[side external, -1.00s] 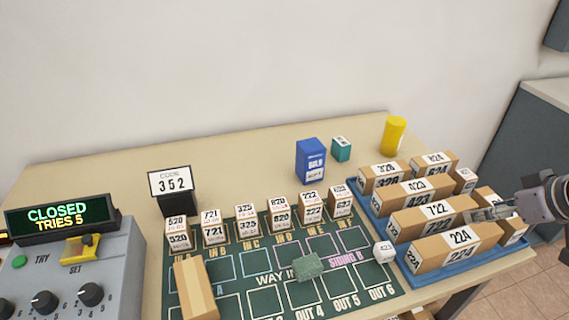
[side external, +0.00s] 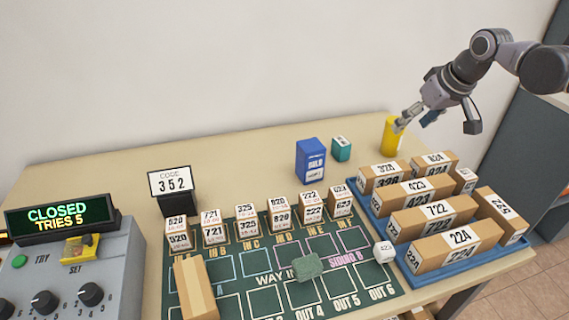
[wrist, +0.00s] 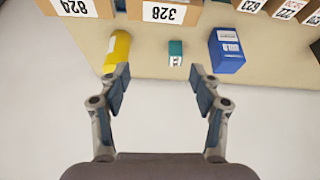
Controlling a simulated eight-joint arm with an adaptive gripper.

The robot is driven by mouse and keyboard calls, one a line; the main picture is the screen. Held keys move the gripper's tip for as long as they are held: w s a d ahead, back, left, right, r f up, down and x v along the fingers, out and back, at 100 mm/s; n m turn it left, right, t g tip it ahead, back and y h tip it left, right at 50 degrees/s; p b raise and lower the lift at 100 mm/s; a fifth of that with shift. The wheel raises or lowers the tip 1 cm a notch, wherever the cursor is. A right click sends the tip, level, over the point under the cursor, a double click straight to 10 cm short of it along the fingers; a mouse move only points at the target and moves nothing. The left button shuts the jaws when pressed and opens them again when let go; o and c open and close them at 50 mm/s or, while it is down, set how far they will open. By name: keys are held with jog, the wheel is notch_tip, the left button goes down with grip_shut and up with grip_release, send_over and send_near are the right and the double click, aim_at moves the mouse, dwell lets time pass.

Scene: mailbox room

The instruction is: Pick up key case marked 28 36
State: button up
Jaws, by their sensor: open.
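A small teal case (side external: 341,148) stands at the back of the table, just right of a taller blue box (side external: 310,160). Its white label is too small to read. In the wrist view the teal case (wrist: 175,50) lies ahead of and between my fingertips, apart from them, with the blue box (wrist: 227,50) to its right. My gripper (side external: 415,117) is raised at the back right, near the top of a yellow cylinder (side external: 390,140). In the wrist view my gripper (wrist: 160,86) is open and empty, with the yellow cylinder (wrist: 117,50) beyond its left finger.
A blue tray (side external: 457,279) of numbered cartons stands at the right. Numbered boxes (side external: 246,225) line a green board (side external: 240,290) in front. A code sign (side external: 172,183) and a grey control box (side external: 70,275) reading CLOSED are at left. A wall is behind the table.

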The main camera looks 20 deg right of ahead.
jog(key=w+a+f, duration=0.3)
jog(key=w, duration=0.5)
jog(key=g, duration=0.1)
send_near(342, 141)
jog(key=shift+n, duration=0.4)
jog(key=shift+x, duration=5.4)
jog(key=shift+s, duration=0.1)
jog(key=c, duration=1.3)
